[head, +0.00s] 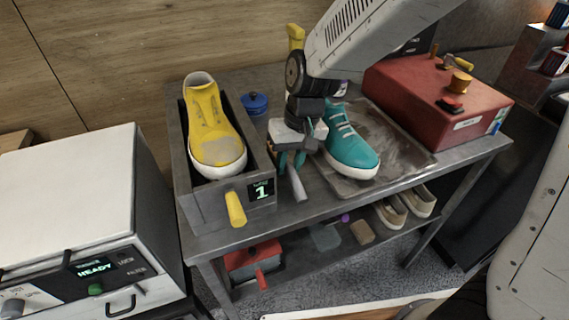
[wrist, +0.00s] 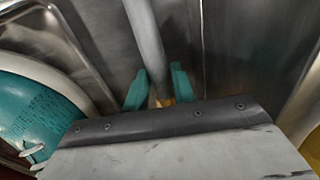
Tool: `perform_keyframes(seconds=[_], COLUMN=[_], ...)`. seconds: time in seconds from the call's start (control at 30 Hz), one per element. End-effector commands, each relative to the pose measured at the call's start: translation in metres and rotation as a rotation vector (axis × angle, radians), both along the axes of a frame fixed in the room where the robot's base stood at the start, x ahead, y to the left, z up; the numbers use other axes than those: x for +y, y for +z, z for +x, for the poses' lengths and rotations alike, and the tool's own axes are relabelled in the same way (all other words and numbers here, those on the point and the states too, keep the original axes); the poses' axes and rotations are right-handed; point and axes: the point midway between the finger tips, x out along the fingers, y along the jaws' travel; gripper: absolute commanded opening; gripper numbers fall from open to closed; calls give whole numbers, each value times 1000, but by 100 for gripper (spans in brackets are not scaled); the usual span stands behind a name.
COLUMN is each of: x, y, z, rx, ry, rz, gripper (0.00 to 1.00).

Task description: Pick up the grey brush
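The grey brush (head: 297,185) lies on the metal table near its front edge, between the yellow shoe's box and the teal shoe. Only its pale grey handle shows clearly; its other end is hidden under my gripper. My gripper (head: 291,161) points down over the brush with its teal fingertips low at the table. In the wrist view, the handle (wrist: 147,40) runs up from between the two fingertips (wrist: 159,88), one on each side. A small orange-yellow patch shows between the fingers. I cannot tell whether the fingers touch the handle.
The grey box (head: 206,211) with the yellow shoe (head: 209,125) stands close on the left. The teal shoe (head: 348,141) sits on a stained tray (head: 405,150) close on the right. A blue pot (head: 255,103) and a red machine (head: 430,100) stand farther back.

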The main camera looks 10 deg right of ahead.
Motion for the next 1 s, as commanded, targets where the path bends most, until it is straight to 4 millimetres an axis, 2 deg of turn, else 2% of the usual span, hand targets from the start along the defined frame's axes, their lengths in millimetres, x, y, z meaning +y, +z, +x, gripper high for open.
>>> perform_keyframes(seconds=[0.1,0.37,0.47,0.83,1.0], x=[2,3,3,3,3], y=[-12,-15,-15,-14,-6], z=[-1,-1,-1,-1,0], rx=[1,-1,-1,-1,-3], ry=[0,1,1,0,0], rz=[0,0,0,0,2], gripper=[25,25,0,0,0])
